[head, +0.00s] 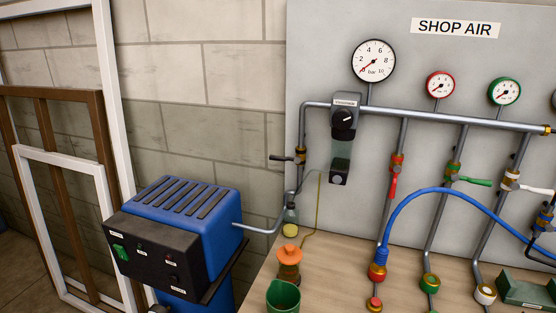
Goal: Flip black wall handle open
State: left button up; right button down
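The black handle (281,158) is a short lever on a brass valve (300,155) in the grey pipe at the left edge of the wall panel. The lever points left, roughly level, crosswise to the upright pipe. Nothing touches it. Neither of my grippers is in view.
A blue compressor (205,220) with a black front panel stands left of the bench, its pipe running to the valve. On the bench (335,265) are a green cup (283,297) and an orange-topped item (289,255). A blue hose (440,192) arches at the right.

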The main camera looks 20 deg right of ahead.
aim_at(297, 160)
jog(key=j, duration=0.55)
jog(key=i+j+u, duration=0.15)
jog(key=j, duration=1)
jog(key=i+u, duration=0.05)
